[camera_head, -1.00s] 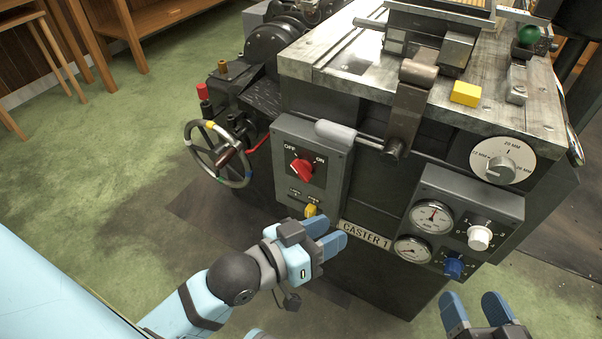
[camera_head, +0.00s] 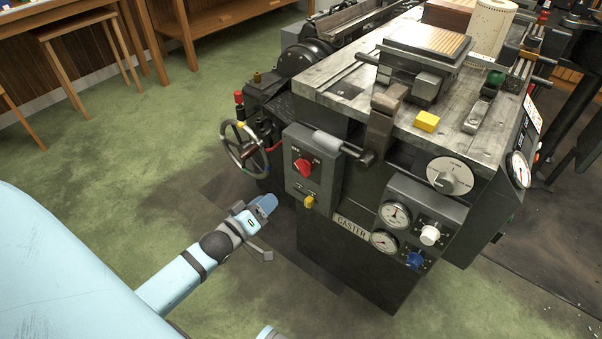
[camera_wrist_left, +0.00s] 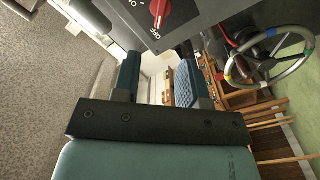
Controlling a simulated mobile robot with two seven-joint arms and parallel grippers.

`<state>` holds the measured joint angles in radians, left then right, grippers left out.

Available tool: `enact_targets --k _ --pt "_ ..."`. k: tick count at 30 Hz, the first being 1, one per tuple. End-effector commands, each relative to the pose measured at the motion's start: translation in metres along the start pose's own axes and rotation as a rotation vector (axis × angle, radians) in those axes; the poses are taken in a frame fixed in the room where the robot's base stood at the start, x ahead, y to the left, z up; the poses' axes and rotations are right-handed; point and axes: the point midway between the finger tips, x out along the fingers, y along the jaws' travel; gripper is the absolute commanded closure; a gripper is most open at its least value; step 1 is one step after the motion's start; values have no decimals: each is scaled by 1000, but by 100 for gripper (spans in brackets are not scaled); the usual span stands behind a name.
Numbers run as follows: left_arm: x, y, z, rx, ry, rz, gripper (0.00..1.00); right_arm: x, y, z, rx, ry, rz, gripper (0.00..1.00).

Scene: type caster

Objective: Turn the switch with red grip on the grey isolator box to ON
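The grey isolator box (camera_head: 325,181) is on the machine's front left. Its switch with red grip (camera_head: 303,167) also shows at the top of the left wrist view (camera_wrist_left: 160,9), where its white mark points towards OFF. My left gripper (camera_head: 265,204) is below and left of the box, apart from it. In the left wrist view its two blue fingers (camera_wrist_left: 157,82) are spread with nothing between them.
A handwheel (camera_head: 246,150) stands left of the box. A yellow part (camera_head: 309,201) sits on its lower face, and a lever with a grey handle (camera_head: 327,141) is close to its top right. A gauge panel (camera_head: 425,215) is to the right. Green floor is free at left.

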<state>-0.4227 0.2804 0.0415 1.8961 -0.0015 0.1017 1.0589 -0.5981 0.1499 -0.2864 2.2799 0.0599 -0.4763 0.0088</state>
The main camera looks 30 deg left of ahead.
Motion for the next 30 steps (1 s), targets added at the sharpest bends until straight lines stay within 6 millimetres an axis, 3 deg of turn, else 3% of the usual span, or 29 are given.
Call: enact_targets --k 5,19,24,30 --pt "20 -1 0 -2 4 3 61 2 -3 -5 2 36 -10 31" --pt "114 -1 0 1 3 2 61 5 -20 -43 25 225 -73 31" --pt "131 -1 1 -1 1 1 61 4 -23 -54 31 270 -85 31" --pt "137 0 0 -1 1 1 61 4 -25 -60 31 291 -90 31"
